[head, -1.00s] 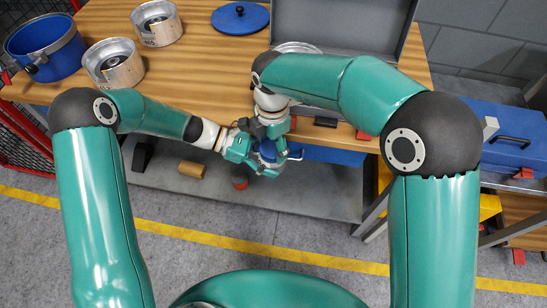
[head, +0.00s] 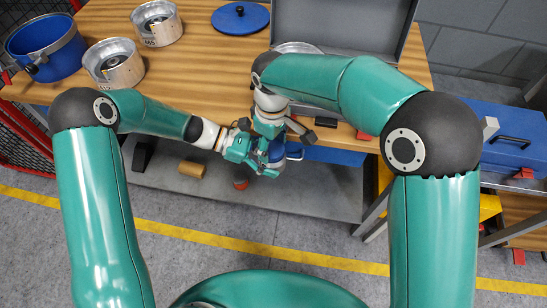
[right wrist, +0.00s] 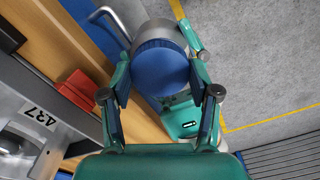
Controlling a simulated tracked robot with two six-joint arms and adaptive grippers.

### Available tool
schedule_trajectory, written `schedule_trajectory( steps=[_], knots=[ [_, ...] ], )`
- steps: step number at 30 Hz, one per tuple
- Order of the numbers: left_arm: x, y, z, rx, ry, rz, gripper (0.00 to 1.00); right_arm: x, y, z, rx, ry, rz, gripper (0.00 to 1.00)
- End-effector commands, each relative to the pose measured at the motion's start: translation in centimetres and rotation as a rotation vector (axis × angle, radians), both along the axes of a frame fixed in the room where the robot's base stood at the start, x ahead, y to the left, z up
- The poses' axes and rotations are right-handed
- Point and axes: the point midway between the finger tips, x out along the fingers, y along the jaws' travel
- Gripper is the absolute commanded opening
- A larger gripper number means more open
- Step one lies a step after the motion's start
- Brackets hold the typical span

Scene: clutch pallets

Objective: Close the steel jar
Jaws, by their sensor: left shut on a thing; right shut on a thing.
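The steel jar (right wrist: 165,32) is a short grey cylinder, held in the air in front of the workbench; in the head view the arms mostly cover it. Its round blue lid (right wrist: 162,68) is at the jar's mouth, facing the right wrist camera. I cannot tell whether it is fully seated or threaded. My left gripper (head: 268,160) is shut on the jar from the left. My right gripper (right wrist: 163,82) comes from above, with one finger on each side of the blue lid, shut on it. Its fingertips are hidden in the head view.
A grey shelf (head: 325,190) lies below. A blue toolbox (head: 512,140) stands at right.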

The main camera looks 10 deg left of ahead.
Motion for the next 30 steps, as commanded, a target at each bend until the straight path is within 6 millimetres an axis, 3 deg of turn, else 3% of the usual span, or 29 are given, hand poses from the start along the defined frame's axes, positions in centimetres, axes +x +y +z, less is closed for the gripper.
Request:
schedule_trajectory(
  steps=[30],
  knots=[
    [-0.17,-0.14,0.05,-0.002,0.001,-0.006,0.0,0.23,0.13,-0.11,-0.019,0.0,-2.23,0.2]
  ],
)
